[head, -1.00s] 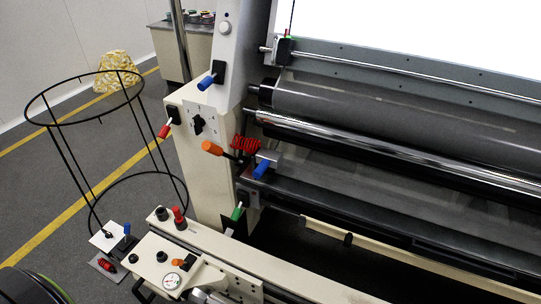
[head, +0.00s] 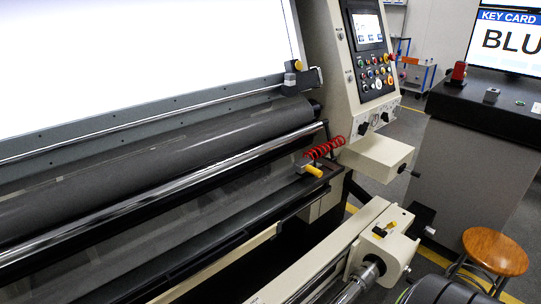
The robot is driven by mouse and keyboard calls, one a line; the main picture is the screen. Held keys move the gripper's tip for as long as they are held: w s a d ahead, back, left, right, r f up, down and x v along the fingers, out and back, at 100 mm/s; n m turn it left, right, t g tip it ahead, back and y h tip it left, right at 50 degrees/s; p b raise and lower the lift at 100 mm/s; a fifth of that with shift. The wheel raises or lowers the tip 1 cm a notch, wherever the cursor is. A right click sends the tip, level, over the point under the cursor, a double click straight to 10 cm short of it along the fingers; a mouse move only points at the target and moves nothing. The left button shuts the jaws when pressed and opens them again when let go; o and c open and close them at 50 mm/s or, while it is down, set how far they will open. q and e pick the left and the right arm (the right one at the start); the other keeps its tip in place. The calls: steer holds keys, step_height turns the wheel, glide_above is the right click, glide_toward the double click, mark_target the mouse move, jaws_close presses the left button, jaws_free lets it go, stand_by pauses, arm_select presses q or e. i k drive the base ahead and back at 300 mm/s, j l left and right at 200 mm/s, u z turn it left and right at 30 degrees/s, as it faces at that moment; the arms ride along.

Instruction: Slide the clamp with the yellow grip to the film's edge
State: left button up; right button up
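In the head view, a dark block with a yellow knob (head: 299,65) sits on the thin upper rail at its right end, below the bright lit panel. Lower down, a grey block with a yellow grip (head: 314,170) sits at the right end of the black lower rail, with a red coil beside it. I cannot tell for certain which of these is the clamp. The grey film (head: 170,150) runs over the roller; its right edge is hard to make out near the roller's end.
A control panel (head: 377,70) stands right of the rollers. A small yellow lever (head: 392,226) is on the front beam's end box. A wooden stool (head: 495,251) and a dark cabinet (head: 480,150) stand at right. A screen (head: 510,40) reads "KEY CARD BLU".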

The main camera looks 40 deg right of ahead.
mark_target(304, 165)
steer(key=z, duration=1.65)
